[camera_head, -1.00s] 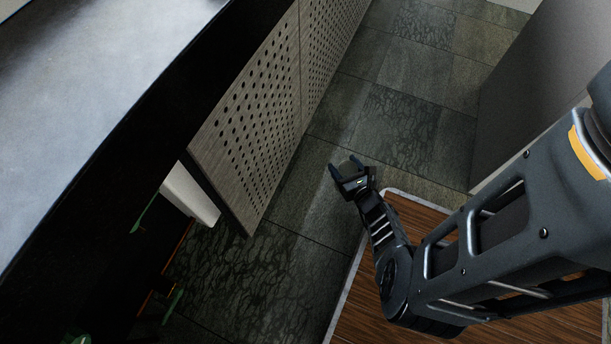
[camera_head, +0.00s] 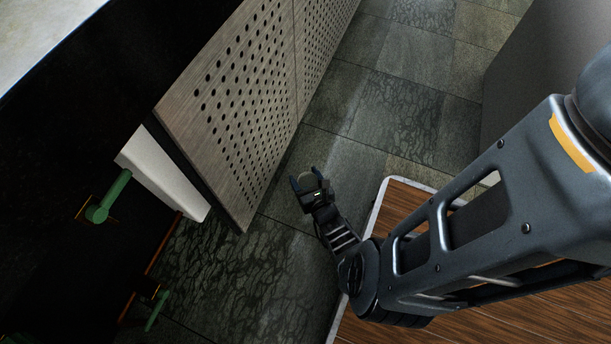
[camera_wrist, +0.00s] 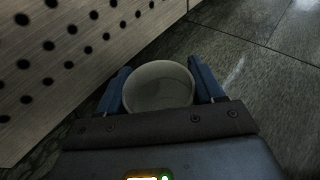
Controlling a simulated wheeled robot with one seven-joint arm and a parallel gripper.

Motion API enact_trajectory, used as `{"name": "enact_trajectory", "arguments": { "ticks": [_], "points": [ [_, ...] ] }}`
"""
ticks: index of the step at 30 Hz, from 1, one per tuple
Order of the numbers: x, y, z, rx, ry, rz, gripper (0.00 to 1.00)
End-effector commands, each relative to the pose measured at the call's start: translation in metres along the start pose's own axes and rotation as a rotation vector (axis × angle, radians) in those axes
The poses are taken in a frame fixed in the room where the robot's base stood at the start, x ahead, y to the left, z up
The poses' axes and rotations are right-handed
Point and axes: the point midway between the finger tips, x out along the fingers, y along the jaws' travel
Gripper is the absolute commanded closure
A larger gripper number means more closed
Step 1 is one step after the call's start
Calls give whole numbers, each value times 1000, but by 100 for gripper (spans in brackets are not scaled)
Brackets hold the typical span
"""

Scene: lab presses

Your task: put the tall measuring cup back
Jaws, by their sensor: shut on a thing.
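My gripper (camera_head: 309,181) is shut on the tall measuring cup (camera_wrist: 159,86). In the wrist view the cup is a round, pale grey, open-topped vessel between the two blue fingers, and I look down into its mouth. Its lower part is hidden. In the head view the cup (camera_head: 307,179) is a small dark shape between the fingertips. The gripper and cup are over the tiled floor, to the right of the perforated panel and apart from it.
A perforated wooden panel (camera_head: 245,110) stands at the left. A white block (camera_head: 165,172) and green handles (camera_head: 108,197) are on the dark front beside it. A wood-topped surface with a pale edge (camera_head: 405,195) is under my arm. Open tiled floor (camera_head: 395,110) lies beyond; a grey wall stands right.

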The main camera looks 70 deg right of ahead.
Motion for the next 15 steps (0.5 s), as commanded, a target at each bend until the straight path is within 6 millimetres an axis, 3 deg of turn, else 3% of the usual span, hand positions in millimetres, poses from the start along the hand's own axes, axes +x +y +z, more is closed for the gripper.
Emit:
{"name": "enact_trajectory", "arguments": {
  "ticks": [3, 14, 15],
  "points": [
    [5, -1, -15, 0, 0, 0, 69],
    [6, -1, -16, 0, 0, -1, 69],
    [6, 0, -17, 0, 0, 0, 32]
  ]
}}
